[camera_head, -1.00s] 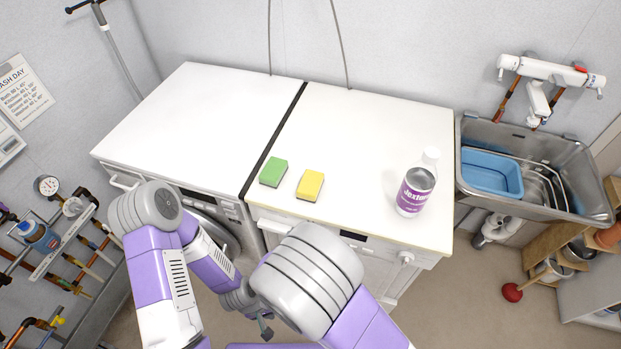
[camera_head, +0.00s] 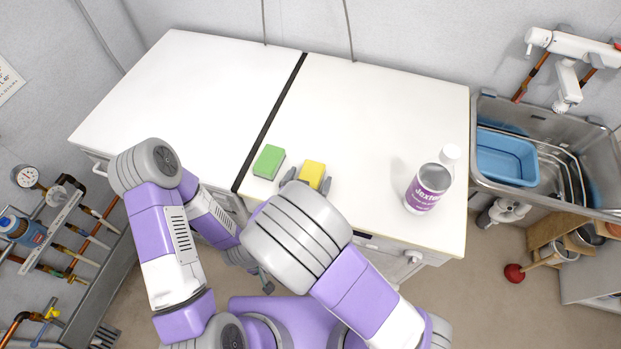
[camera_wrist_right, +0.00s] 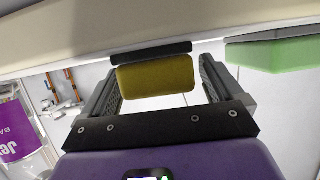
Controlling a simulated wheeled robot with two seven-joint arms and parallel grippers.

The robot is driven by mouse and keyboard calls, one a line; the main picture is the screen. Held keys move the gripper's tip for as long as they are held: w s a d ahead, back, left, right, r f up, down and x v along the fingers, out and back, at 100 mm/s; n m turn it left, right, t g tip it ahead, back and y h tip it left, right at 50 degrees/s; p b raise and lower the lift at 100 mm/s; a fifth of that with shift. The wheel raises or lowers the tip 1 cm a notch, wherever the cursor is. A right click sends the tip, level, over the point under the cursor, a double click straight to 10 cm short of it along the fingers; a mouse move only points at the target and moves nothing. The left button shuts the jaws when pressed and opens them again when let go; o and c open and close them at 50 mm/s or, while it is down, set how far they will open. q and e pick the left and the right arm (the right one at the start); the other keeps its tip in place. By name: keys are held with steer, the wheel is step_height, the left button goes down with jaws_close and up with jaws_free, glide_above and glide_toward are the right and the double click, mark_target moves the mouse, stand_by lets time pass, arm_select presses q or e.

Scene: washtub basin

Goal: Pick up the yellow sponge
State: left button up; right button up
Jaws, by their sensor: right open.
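The yellow sponge (camera_head: 313,173) lies on the white worktop near its front edge, just right of the green sponge. My right gripper (camera_head: 308,182) is open at it, with one finger on each side in the head view. In the right wrist view the yellow sponge (camera_wrist_right: 157,76) shows between the two open fingers (camera_wrist_right: 157,88), with gaps on both sides. My forearm hides part of the front edge. My left gripper (camera_head: 265,284) hangs low in front of the machines, small and partly hidden, so its jaws are unclear.
The green sponge (camera_head: 268,162) lies close to the left of the yellow one. A white bottle with a purple label (camera_head: 430,187) stands to the right. A metal sink with a blue tub (camera_head: 507,157) is further right. The back of the worktop is clear.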

steer(key=shift+x, duration=0.8)
steer(key=shift+c, duration=0.4)
steer(key=c, duration=0.9)
